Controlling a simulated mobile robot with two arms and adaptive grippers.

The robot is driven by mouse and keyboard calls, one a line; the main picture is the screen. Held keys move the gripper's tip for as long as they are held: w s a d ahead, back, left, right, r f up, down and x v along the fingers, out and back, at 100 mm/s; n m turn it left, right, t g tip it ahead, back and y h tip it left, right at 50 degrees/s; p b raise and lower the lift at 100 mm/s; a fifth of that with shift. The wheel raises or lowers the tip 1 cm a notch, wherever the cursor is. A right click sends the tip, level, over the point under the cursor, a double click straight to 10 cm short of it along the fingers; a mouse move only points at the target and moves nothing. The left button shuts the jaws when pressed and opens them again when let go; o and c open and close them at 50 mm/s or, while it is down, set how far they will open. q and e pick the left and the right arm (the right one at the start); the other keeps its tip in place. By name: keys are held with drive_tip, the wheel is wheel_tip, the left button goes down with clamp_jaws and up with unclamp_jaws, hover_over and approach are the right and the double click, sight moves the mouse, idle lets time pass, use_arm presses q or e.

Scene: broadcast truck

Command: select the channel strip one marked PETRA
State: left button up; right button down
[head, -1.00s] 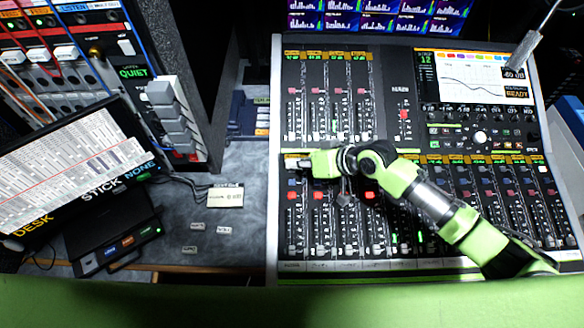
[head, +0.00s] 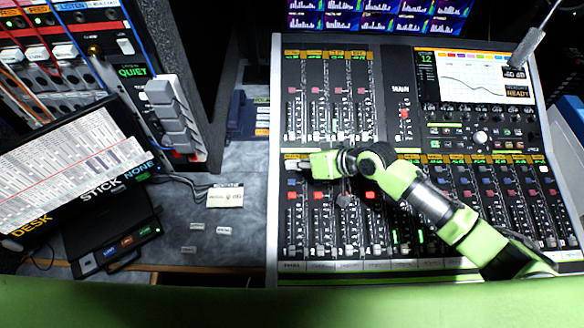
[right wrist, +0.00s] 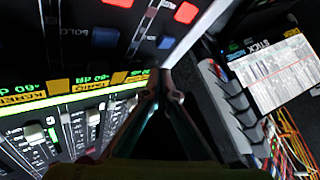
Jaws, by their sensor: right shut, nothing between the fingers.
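The mixing desk (head: 272,215) has a lower bank of channel strips. Strip one (head: 291,235) is the leftmost; the small label (head: 292,266) at its foot appears to read PETRA. It has a red button and a blue button, which also show in the right wrist view as the red button (right wrist: 185,12) and the blue button (right wrist: 166,43) beside the desk's edge. My right gripper (head: 292,165) is shut and empty over the top of strip one, hiding part of it. Its closed fingertips (right wrist: 172,90) show by that strip's upper end; I cannot tell whether they touch. My left gripper is out of view.
The desk's screen (head: 470,77) shows strip 12. An upper fader bank (head: 330,95) lies behind my gripper. A patch rack and tilted sheet (head: 75,155) stand to the left. The grey worktop (head: 225,250) between holds a small note card (head: 225,197) and loose tags.

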sight(295, 176)
drive_tip(key=shift+f+b, duration=0.3)
drive_tip(key=shift+f, duration=0.15)
idle(0.3)
drive_tip(key=shift+r, duration=0.15)
drive_tip(key=shift+s+r+p, duration=0.1)
drive_tip(key=shift+r+p, duration=0.6)
drive_tip(key=shift+p, duration=0.2)
drive_tip(key=r+p, duration=0.5)
drive_tip(key=shift+s, duration=0.3)
idle(0.7)
